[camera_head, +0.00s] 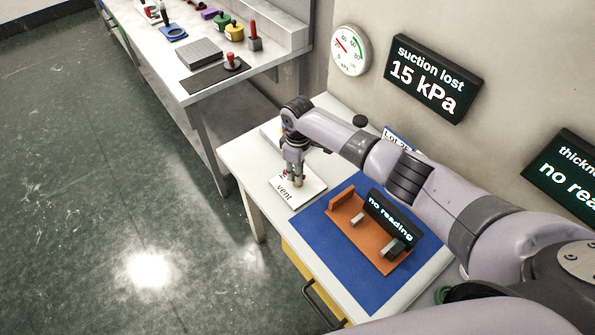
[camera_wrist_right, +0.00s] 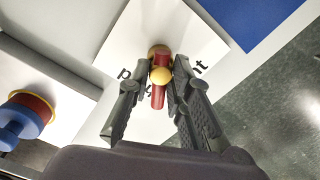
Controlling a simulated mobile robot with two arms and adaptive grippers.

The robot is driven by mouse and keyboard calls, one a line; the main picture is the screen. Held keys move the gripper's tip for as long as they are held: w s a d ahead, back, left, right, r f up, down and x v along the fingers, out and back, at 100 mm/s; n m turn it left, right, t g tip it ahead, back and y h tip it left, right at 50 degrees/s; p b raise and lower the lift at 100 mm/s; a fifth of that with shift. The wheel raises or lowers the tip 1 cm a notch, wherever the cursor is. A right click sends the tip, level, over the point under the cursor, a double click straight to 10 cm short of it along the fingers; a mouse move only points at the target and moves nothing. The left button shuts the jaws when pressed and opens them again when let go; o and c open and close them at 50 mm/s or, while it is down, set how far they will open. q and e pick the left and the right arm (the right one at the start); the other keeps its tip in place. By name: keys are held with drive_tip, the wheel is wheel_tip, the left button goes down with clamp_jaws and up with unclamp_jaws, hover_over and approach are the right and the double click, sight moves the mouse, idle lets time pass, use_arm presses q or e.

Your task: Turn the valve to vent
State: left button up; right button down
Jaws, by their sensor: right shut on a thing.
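The valve (camera_wrist_right: 158,92) has a red lever with brass-coloured round parts, seen in the right wrist view. It stands on a white plate (camera_wrist_right: 135,40) with partly covered lettering; in the head view the plate (camera_head: 285,200) reads "vent" along its front edge. My right gripper (camera_head: 295,178) points down over the plate and mostly hides the valve there. In the right wrist view my right gripper (camera_wrist_right: 160,88) has one finger on each side of the red lever and is shut on it. The left gripper is not in view.
A blue mat (camera_head: 318,245) holds an orange fixture (camera_head: 372,243) with a "no reading" display (camera_head: 390,215). Another bench (camera_head: 165,70) stands at the back left. The green floor is clear.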

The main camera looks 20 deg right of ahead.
drive_tip(key=n, duration=0.5)
drive_tip(key=shift+n+b, duration=0.3)
drive_tip(key=n, duration=0.5)
drive_tip(key=shift+b, duration=0.3)
drive_tip(key=shift+n, duration=0.4)
drive_tip(key=c, duration=1.4)
unclamp_jaws()
drive_tip(key=shift+c, duration=0.2)
